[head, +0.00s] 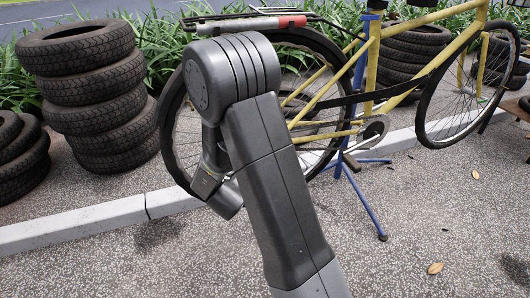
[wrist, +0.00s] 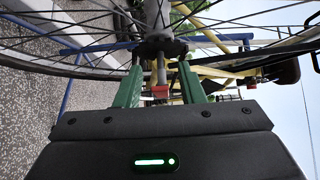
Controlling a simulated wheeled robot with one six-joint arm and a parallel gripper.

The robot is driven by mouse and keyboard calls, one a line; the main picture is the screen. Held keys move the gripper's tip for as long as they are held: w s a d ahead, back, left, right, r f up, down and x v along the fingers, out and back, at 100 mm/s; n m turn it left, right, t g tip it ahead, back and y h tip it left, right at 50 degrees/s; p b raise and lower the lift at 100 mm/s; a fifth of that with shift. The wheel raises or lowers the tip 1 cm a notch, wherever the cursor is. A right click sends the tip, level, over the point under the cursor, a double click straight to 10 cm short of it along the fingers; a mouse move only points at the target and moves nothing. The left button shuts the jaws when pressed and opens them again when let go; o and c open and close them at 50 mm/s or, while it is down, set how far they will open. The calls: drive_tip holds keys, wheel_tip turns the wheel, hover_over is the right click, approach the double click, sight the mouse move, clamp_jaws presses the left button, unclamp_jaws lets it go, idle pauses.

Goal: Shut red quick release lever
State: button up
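In the wrist view, the red quick release lever (wrist: 160,91) shows as a small red piece just below the wheel hub (wrist: 160,46). It lies between the two green fingers of my gripper (wrist: 159,68). The fingers are spread, with visible space on both sides of the red piece, and hold nothing. Part of the lever may be hidden by the gripper body, and its exact angle is hard to tell. In the head view, my arm covers the hub and lever, and my gripper cannot be made out.
The yellow bicycle (head: 420,20) is held by a blue repair stand (head: 366,195). Thin spokes and the wheel rim (wrist: 70,66) surround the fingers. Tire stacks (head: 90,90) stand at left behind a concrete curb (head: 80,225). The gravel ground in front is open.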

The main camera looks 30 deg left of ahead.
drive_tip(key=s+p, duration=0.1)
drive_tip(key=s, duration=1.2)
drive_tip(key=shift+d+p, duration=0.4)
drive_tip(key=shift+d, duration=0.05)
drive_tip(key=shift+w, duration=0.15)
drive_tip(key=w+b, duration=0.2)
drive_tip(key=w, duration=1.1)
drive_tip(key=shift+w+a, duration=0.3)
drive_tip(key=shift+a, duration=0.15)
